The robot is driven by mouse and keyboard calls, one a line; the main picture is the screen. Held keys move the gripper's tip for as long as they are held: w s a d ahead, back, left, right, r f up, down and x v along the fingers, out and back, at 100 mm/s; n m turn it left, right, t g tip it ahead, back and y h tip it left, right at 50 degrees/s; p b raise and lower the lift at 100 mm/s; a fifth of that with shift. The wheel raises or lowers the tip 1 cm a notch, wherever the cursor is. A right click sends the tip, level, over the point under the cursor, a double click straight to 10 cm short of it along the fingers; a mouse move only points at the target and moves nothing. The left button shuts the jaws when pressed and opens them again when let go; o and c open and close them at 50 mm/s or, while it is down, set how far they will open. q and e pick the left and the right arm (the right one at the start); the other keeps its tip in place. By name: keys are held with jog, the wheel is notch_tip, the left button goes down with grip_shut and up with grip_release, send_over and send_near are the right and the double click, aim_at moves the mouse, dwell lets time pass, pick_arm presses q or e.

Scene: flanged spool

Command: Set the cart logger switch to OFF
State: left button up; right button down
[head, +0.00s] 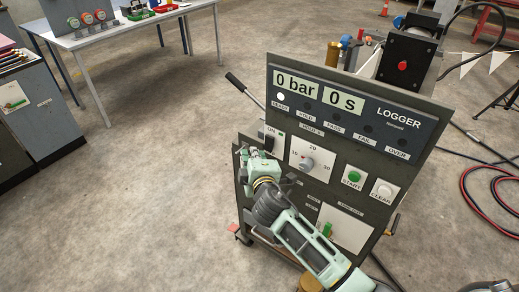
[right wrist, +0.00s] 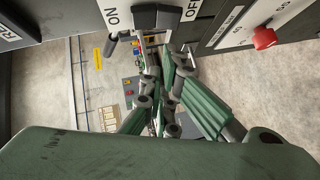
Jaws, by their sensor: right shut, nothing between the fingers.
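The cart logger panel (head: 350,125) stands tilted in the middle of the head view. Its dark switch (head: 269,143) is at the panel's left edge, just under the ON label (head: 270,131); my right gripper hides the part below it. In the right wrist view the switch (right wrist: 158,17) sits between the ON label (right wrist: 112,17) and the OFF label (right wrist: 191,9). I cannot tell which side is pressed. My right gripper (head: 243,153) is shut and empty, close to the switch. Its fingertips (right wrist: 163,52) show below the switch; contact is not clear. My left gripper is out of view.
A dial (head: 306,163), a green START button (head: 354,177) and a CLEAR button (head: 383,191) lie right of the switch. A white table (head: 130,28) stands at the back left. Hoses (head: 480,190) lie on the floor at right. The floor left of the cart is clear.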

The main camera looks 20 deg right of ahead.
aim_at(269, 143)
jog(key=shift+w+d+f, duration=0.2)
jog(key=shift+w+d, duration=0.2)
jog(key=shift+d, duration=0.25)
jog(key=shift+w+d+f, duration=0.2)
jog(key=shift+w+d, duration=0.15)
jog(key=shift+d, duration=0.25)
jog(key=b, duration=0.1)
jog(key=t+b, duration=0.1)
jog(key=b, duration=0.1)
jog(key=shift+w+d+f+n, duration=0.2)
jog(key=shift+f+n, duration=0.2)
